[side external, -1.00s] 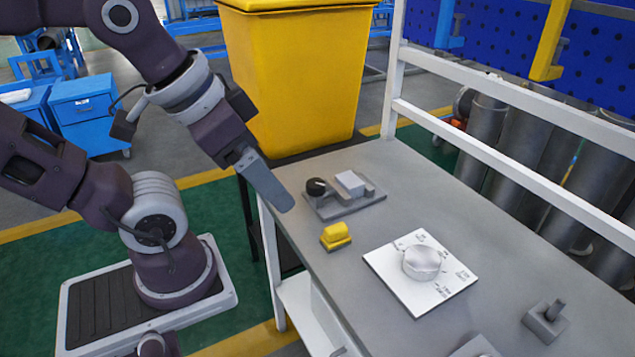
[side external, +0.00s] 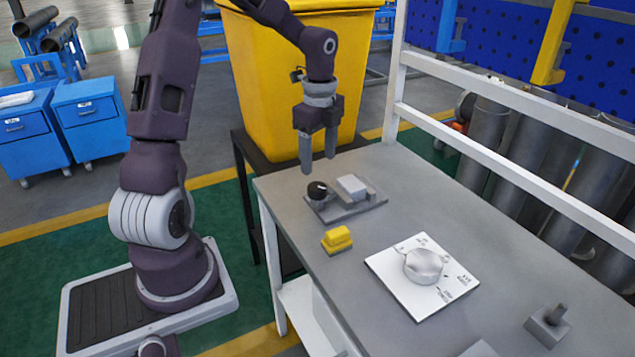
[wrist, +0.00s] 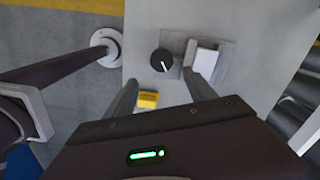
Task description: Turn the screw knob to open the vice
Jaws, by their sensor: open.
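The vice (side external: 345,205) is a small grey base on the far left part of the table, with a light grey block (side external: 352,186) on it. Its black screw knob (side external: 317,190) sits at the left end of the base. In the wrist view the knob (wrist: 161,60) shows a white mark line, and the light block (wrist: 207,58) is to its right. My gripper (side external: 319,166) points down above the vice, fingers apart and empty. In the wrist view the fingertips (wrist: 161,82) lie on either side of the knob's position, with the knob a little beyond them. Contact is not visible.
A yellow block (side external: 337,239) sits in front of the vice. A white plate with a silver dial (side external: 424,264) lies mid-table, and a grey peg fixture (side external: 548,322) stands at right. A yellow bin (side external: 300,75) stands behind the table; a white rail (side external: 500,150) runs along its far side.

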